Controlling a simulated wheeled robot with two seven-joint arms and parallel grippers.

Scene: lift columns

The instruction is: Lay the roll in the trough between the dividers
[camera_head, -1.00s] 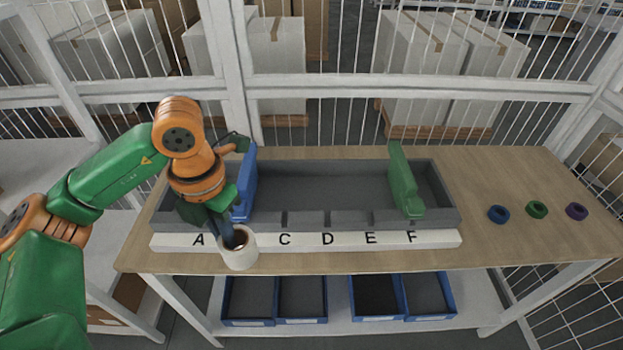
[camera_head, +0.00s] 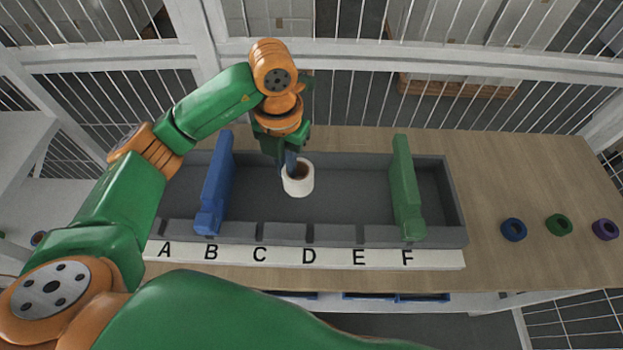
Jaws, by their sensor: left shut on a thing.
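My left gripper (camera_head: 290,164) is shut on the white roll (camera_head: 299,182), which has a brown core. It holds the roll over the grey trough (camera_head: 345,233), between the two dividers. The blue divider (camera_head: 215,185) stands in the trough to the left, near letter B. The green divider (camera_head: 405,187) stands in it to the right, near letter F. The roll's open end faces the camera. I cannot tell whether the roll touches the trough floor. My right gripper is not in view.
A white strip (camera_head: 334,258) lettered A to F runs along the trough's front. A blue ring (camera_head: 513,229), a green ring (camera_head: 558,224) and a purple ring (camera_head: 605,229) lie on the wooden table (camera_head: 510,170) at right. A white mesh fence stands behind.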

